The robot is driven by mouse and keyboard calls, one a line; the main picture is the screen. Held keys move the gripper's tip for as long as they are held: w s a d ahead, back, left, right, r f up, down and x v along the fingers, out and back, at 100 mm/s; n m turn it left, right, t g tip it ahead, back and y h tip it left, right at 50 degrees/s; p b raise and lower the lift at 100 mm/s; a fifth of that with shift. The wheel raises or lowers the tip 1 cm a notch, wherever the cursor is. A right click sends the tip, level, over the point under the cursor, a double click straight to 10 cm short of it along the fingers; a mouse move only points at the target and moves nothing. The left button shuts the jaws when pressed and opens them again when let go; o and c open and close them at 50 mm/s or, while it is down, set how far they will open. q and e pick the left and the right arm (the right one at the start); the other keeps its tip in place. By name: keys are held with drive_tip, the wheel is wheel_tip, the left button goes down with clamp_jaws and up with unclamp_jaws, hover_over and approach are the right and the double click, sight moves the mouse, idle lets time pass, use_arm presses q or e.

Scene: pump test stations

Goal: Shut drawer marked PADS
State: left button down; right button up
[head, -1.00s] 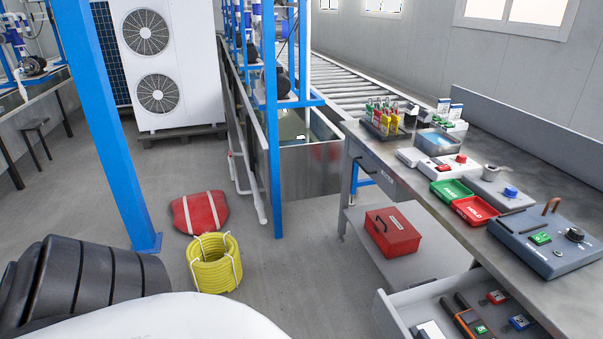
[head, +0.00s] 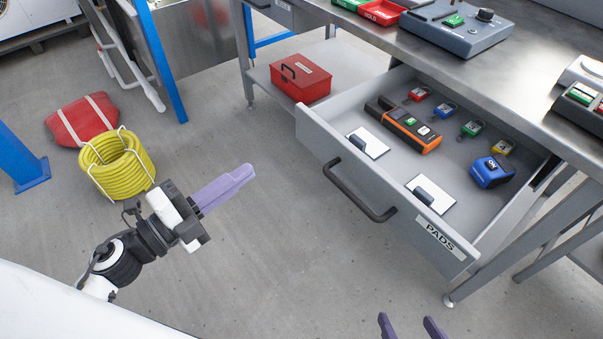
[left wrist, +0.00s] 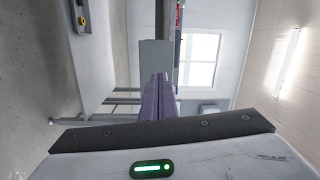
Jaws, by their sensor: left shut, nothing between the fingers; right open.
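The grey drawer marked PADS (head: 395,200) stands pulled out from under the workbench in the head view. Its dark bar handle (head: 357,190) is on the front panel, left of the PADS label (head: 439,238). My left gripper (head: 250,172) has purple fingers, is shut and empty, and is apart from the drawer, to the left of its front. In the left wrist view its shut fingers (left wrist: 157,98) show in the middle. My right gripper (head: 406,325) is open at the bottom edge of the head view, in front of the drawer; only its fingertips show.
The drawer holds an orange-black device (head: 403,125), a blue device (head: 491,172), white pads and several coloured tags. A red box (head: 301,78) lies on the lower shelf. A yellow coil (head: 118,160) and red bag (head: 82,118) lie on the floor. Floor before the drawer is clear.

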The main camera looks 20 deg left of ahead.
use_arm(q)
drive_tip(key=d+f+m+g+h, duration=0.1)
drive_tip(key=m, duration=0.2)
approach(317, 143)
drive_tip(key=x, duration=0.6)
drive_tip(key=shift+w, duration=0.25)
